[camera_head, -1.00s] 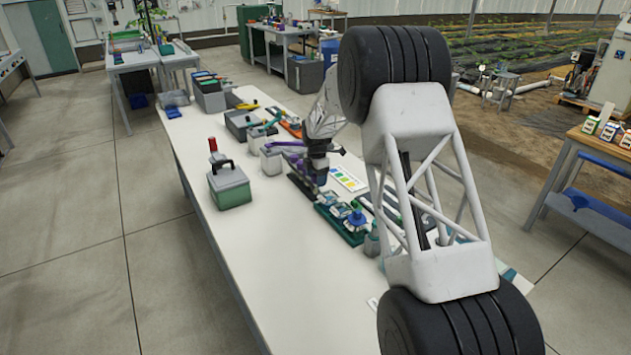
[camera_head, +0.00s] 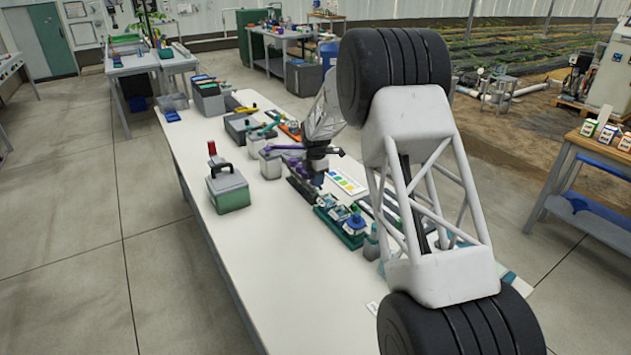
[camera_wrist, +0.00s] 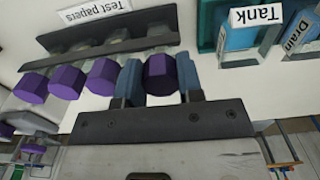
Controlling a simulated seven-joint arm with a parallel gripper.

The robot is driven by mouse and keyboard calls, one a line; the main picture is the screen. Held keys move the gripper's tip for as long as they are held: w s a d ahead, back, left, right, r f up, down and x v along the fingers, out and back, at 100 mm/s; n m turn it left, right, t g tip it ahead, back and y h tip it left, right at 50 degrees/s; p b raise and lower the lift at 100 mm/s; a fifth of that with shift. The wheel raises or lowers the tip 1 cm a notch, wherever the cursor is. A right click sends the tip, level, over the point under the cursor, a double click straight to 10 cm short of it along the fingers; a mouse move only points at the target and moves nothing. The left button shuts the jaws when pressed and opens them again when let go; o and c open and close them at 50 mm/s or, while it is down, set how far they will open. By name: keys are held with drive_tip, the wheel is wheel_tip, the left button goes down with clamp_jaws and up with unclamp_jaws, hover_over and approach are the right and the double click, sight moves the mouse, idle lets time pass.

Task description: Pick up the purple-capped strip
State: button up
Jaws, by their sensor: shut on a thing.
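In the wrist view, my gripper (camera_wrist: 159,78) has its two blue fingers on either side of a purple-capped strip (camera_wrist: 161,72) and is shut on it. Its cap is purple and faceted; its lower part is mostly hidden behind the cap and fingers. Several more purple-capped strips (camera_wrist: 68,82) stand in a row to the left, along a dark rack (camera_wrist: 105,40) labelled "Test papers". I cannot tell whether the held strip is clear of the rack. In the head view, my gripper (camera_head: 317,178) is over the dark rack (camera_head: 300,187) on the white bench.
In the head view, a green tray (camera_head: 343,230) of bottles sits in front, a colour chart (camera_head: 347,183) right, and a green-grey box (camera_head: 229,188) left. The bench's front-left is clear.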

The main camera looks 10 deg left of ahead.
wheel_tip(320, 180, up, 9)
drive_tip(key=shift+r, duration=0.15)
idle(0.4)
drive_tip(key=shift+d, duration=0.1)
idle(0.4)
drive_tip(key=s+d+f, duration=0.1)
drive_tip(key=s+d, duration=1)
drive_tip(key=s, duration=0.1)
drive_tip(key=shift+d+f, duration=0.3)
drive_tip(key=shift+d, duration=0.1)
drive_tip(key=shift+f, duration=0.1)
drive_tip(key=shift+f, duration=4)
drive_tip(key=shift+r, duration=0.15)
wheel_tip(320, 180, up, 8)
